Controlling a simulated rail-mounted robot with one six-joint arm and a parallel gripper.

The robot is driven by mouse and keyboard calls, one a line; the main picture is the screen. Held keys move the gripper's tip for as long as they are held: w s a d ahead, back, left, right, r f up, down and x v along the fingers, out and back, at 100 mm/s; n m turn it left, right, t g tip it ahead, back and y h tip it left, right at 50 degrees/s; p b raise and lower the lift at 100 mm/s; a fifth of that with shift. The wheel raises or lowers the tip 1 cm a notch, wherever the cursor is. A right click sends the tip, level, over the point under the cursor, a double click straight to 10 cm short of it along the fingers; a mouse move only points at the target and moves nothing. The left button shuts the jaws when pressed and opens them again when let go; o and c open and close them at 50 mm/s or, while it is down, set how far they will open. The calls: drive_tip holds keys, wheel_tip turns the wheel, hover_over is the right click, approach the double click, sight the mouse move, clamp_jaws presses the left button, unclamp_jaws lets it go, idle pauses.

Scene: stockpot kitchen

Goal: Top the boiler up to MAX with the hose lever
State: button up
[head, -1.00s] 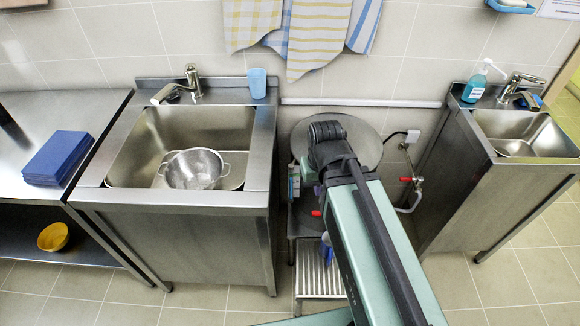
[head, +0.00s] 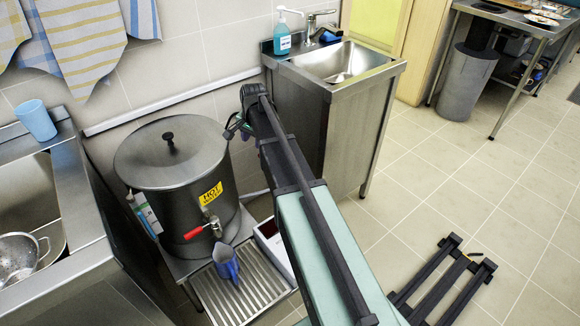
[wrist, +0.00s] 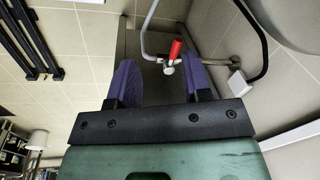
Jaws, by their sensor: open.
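The boiler (head: 165,195) is a grey steel drum with a lid, a yellow HOT label and a red-handled tap (head: 205,228) low on its front. The hose lever (wrist: 176,50) is red and sits on a metal wall valve in the wrist view. A grey hose (wrist: 147,35) curves up from the valve. My gripper (wrist: 160,76) is open and empty, its two purple fingers either side of the lever in the picture; the lever appears beyond the fingertips, apart from them. In the head view my arm hides the lever. The water level and MAX mark cannot be read.
A hand-wash sink (head: 335,75) with a soap bottle (head: 282,38) is right of the boiler. A white socket (wrist: 238,83) with a black cable is near the valve. Floor at right is mostly open.

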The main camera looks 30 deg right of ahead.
drive_tip(key=w+d+f+m+b, duration=0.3)
drive_tip(key=w+d+f+m, duration=0.15)
drive_tip(key=w+d, duration=0.3)
drive_tip(key=shift+t, duration=0.3)
drive_tip(key=f+b, duration=0.7)
drive_tip(key=w+f+b, duration=0.1)
drive_tip(key=f+b, duration=0.2)
drive_tip(key=f, duration=0.1)
drive_tip(key=shift+f, duration=0.1)
clamp_jaws()
